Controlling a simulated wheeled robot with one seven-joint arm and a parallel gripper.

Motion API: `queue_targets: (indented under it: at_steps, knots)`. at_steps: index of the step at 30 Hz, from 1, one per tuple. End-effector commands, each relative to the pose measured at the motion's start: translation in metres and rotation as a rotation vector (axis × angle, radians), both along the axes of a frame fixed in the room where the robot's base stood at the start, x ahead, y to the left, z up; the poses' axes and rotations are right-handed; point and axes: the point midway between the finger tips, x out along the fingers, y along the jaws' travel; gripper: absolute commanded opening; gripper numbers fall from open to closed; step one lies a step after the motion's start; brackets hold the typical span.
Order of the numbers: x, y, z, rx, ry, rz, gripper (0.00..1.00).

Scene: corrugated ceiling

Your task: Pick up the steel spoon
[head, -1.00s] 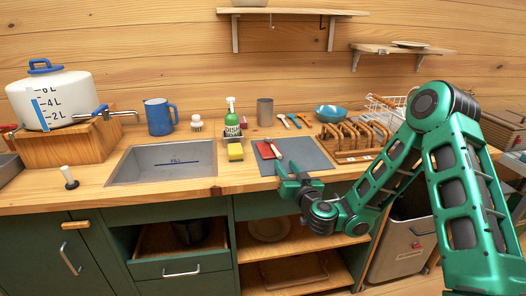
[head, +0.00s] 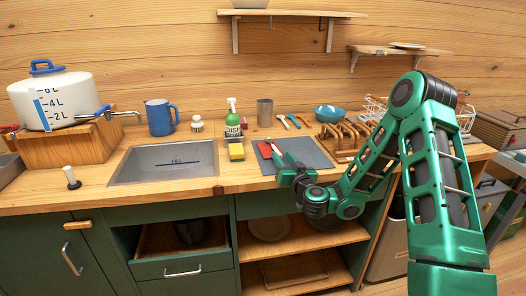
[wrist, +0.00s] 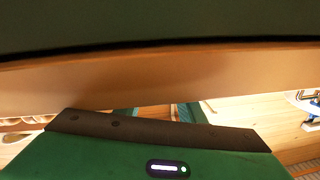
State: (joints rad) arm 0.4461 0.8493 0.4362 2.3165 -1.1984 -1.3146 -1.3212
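I cannot make out a steel spoon for certain in either view. Several small utensils with blue and orange handles (head: 293,121) lie at the back of the counter, too small to identify. A red item (head: 265,149) lies on the grey mat (head: 311,154). My gripper (head: 285,168) is at the mat's front edge, near the counter's front, and hides part of the mat. Its fingers are small and dark there, so their opening is unclear. The wrist view shows my green gripper housing close to a wooden edge (wrist: 200,75), with no clear fingertips.
The sink (head: 165,162) is left of the mat. A yellow sponge (head: 236,152), a green soap bottle (head: 232,119), a metal cup (head: 265,112) and a blue bowl (head: 328,114) stand around it. A wooden rack (head: 343,140) is to the right. Open shelves (head: 290,240) lie below the counter.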

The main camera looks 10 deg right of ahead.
Motion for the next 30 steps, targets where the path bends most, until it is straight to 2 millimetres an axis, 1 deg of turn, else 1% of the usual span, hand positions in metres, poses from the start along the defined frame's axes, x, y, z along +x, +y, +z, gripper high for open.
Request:
queue_targets:
  at_steps: [7, 8, 9, 12, 23, 26, 30]
  knots:
    - [0.0, 0.002, 0.0, 0.0, -0.001, 0.003, 0.36]
    - [0.0, 0.003, 0.0, 0.0, -0.001, 0.003, 0.31]
    - [0.0, 0.003, 0.0, 0.0, -0.001, 0.004, 0.21]
    - [0.001, 0.004, 0.0, 0.0, -0.002, 0.006, 0.0]
    - [0.001, 0.004, 0.002, 0.001, -0.003, 0.007, 0.0]
    - [0.001, 0.0, 0.003, 0.001, -0.006, 0.003, 0.0]
    - [0.002, -0.013, 0.008, -0.001, -0.009, -0.012, 0.0]
